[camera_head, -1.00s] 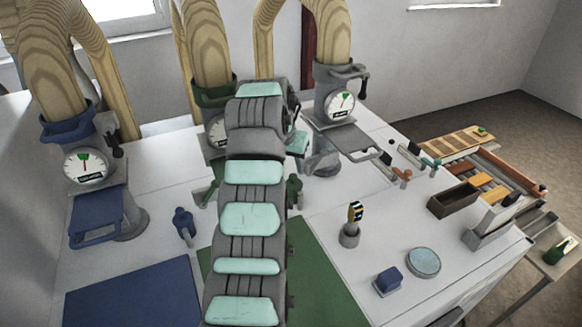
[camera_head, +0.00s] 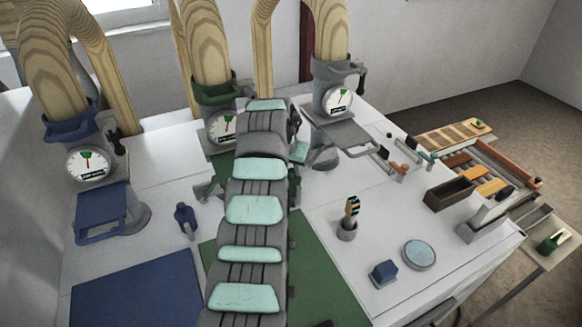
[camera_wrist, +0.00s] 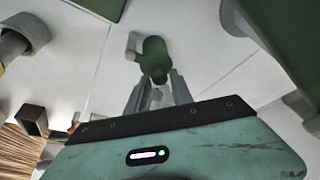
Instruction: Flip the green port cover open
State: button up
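The green port's collar (camera_head: 212,93) and its dial (camera_head: 222,127) show at the back centre in the head view. My arm hides most of the port below. A dark green panel (camera_wrist: 288,35), which seems to be the port cover, fills the upper right of the wrist view; I cannot tell its angle. A small dark green post with a grey arm (camera_wrist: 154,58) stands beyond my fingertips in the wrist view.
A blue port with a flat blue cover (camera_head: 101,212) stands left, and a grey port with a grey cover (camera_head: 347,136) stands right. Green and blue mats lie in front.

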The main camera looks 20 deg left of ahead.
grip_shut()
dwell(1.0)
